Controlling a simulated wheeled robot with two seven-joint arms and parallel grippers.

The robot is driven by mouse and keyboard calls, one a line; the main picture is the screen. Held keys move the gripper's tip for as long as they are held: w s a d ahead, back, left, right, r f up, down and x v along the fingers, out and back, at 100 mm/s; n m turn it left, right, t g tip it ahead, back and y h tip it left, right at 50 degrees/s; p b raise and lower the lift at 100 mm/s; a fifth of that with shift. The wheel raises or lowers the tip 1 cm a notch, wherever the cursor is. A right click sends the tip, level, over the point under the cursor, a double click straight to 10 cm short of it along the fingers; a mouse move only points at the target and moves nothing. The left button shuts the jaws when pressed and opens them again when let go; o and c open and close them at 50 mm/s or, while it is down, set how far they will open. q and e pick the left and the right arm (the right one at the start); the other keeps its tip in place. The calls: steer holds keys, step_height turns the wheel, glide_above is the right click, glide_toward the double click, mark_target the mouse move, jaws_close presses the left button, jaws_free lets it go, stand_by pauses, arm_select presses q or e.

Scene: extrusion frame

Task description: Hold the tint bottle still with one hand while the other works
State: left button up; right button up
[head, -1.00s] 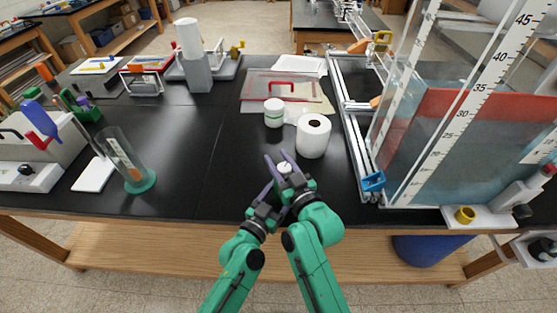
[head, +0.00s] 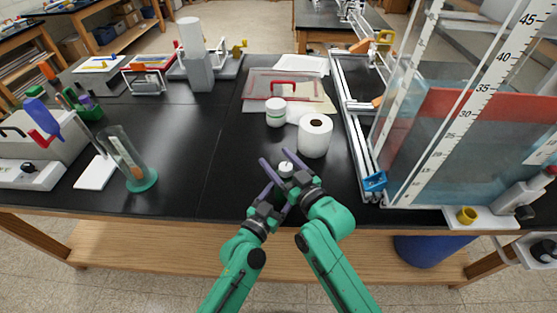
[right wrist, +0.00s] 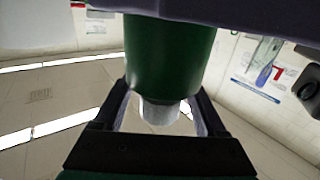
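The tint bottle's white cap (head: 286,169) shows near the table's front edge; its body is mostly hidden by my grippers in the head view. The right wrist view shows its green body (right wrist: 168,60) and pale cap (right wrist: 160,112). My right gripper (head: 279,162) is open, its two purple fingers either side of the cap. In the right wrist view, gaps show between cap and fingers. My left gripper (head: 275,200) is lower, with its fingers around the bottle's body. It looks shut on it, though the contact is partly hidden. A purple finger crosses the body in the right wrist view.
A large water tank (head: 470,120) with a rail takes up the right. A glass cylinder (head: 125,160) stands at the left. The table's middle left is clear.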

steer(key=v, duration=1.2)
arm_select(q)
steer(key=o, duration=1.5)
